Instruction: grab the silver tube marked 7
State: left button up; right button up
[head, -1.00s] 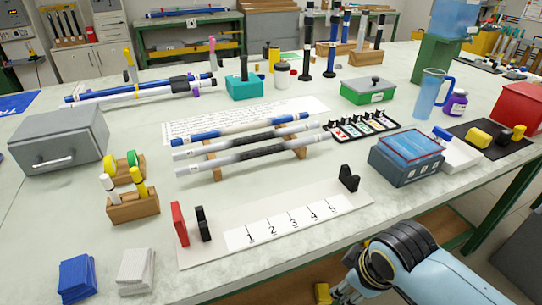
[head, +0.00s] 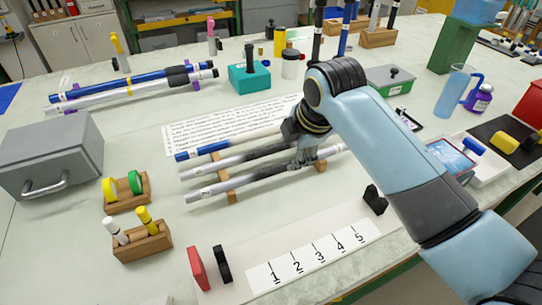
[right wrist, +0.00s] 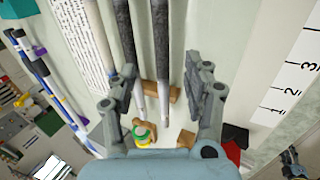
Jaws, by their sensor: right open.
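Two silver tubes with dark grey middles lie side by side on a wooden rack: the back one (head: 198,173) and the front one (head: 205,194). A blue-ended tube (head: 195,151) lies behind them. Small marks near their left ends are too small to read. My right gripper (head: 305,155) is above the silver tubes' right part, hiding some of them. In the right wrist view its jaws (right wrist: 160,72) are apart, with both silver tubes (right wrist: 164,95) between and beyond them. A small dark part in that view's lower right corner may be my left gripper; its jaws are unclear.
A numbered board (head: 312,262) lies in front of the rack, with a red upright (head: 198,268) at its left. A wooden block with pegs (head: 142,240) and a grey box (head: 50,155) stand left. A teal holder (head: 248,78) stands behind. Bare table surrounds the rack's left side.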

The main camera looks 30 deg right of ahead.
aim_at(284, 166)
jog(key=x, duration=0.5)
jog(key=shift+f, duration=0.1)
jog(key=x, duration=0.4)
jog(key=shift+w+d+f+b, duration=0.1)
jog(key=shift+w+f+b, duration=0.05)
jog(key=shift+f+b, duration=0.2)
pick_arm(q)
jog(key=shift+s+f, duration=0.3)
jog(key=shift+s, duration=0.1)
pick_arm(e)
jog(key=c, duration=0.4)
pick_arm(q)
jog(key=shift+s, duration=0.4)
pick_arm(e)
grip_shut()
